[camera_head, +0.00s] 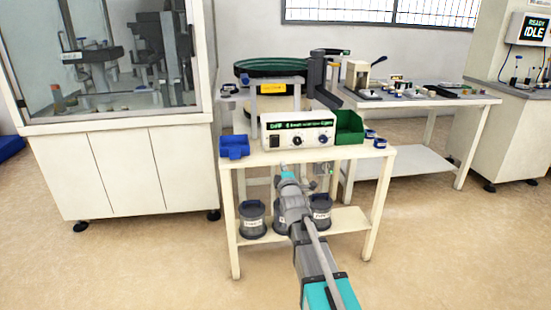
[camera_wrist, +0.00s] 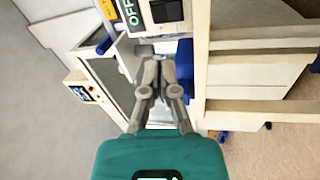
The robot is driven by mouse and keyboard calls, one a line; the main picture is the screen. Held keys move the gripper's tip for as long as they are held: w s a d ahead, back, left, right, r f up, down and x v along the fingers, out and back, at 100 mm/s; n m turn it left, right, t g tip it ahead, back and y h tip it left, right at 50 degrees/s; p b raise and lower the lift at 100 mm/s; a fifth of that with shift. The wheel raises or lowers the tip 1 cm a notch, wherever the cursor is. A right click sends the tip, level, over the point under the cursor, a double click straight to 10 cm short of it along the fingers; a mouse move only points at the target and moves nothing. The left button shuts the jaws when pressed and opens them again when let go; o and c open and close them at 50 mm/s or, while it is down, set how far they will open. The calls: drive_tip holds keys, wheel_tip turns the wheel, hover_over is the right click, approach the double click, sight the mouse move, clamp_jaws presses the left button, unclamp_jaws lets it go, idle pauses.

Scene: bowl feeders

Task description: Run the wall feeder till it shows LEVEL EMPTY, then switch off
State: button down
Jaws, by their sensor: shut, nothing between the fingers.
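The bowl feeder (camera_head: 270,68) with a dark green bowl stands at the back of the cream table. Its white control box (camera_head: 298,131) sits at the front, with a green-lit display (camera_head: 283,124), a dark rocker switch (camera_head: 275,141) and two knobs. In the wrist view the display (camera_wrist: 126,12) reads OFF in green, seen sideways, next to the black switch (camera_wrist: 166,10). The level reading is too small to make out. My gripper (camera_head: 284,168) is in front of and below the control box; in the wrist view its fingers (camera_wrist: 160,62) are together, with nothing between them.
A blue bin (camera_head: 234,147) is left of the box, a green bin (camera_head: 349,127) right. Several dark canisters (camera_head: 252,219) stand on the lower shelf. A glass-fronted cabinet (camera_head: 110,150) is at left. Front floor is clear.

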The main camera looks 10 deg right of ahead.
sight(275, 139)
drive_tip(key=f+b, duration=0.1)
drive_tip(key=n+t+b, duration=0.1)
drive_tip(key=f+t+b, duration=0.1)
drive_tip(key=b, duration=0.1)
drive_tip(key=shift+w+f+n, duration=0.25)
drive_tip(key=shift+f+n, duration=0.05)
drive_tip(key=shift+f, duration=0.05)
drive_tip(key=shift+r, duration=0.1)
drive_tip(key=p+x, duration=0.4)
drive_tip(key=x, duration=1)
drive_tip(key=shift+p, duration=0.4)
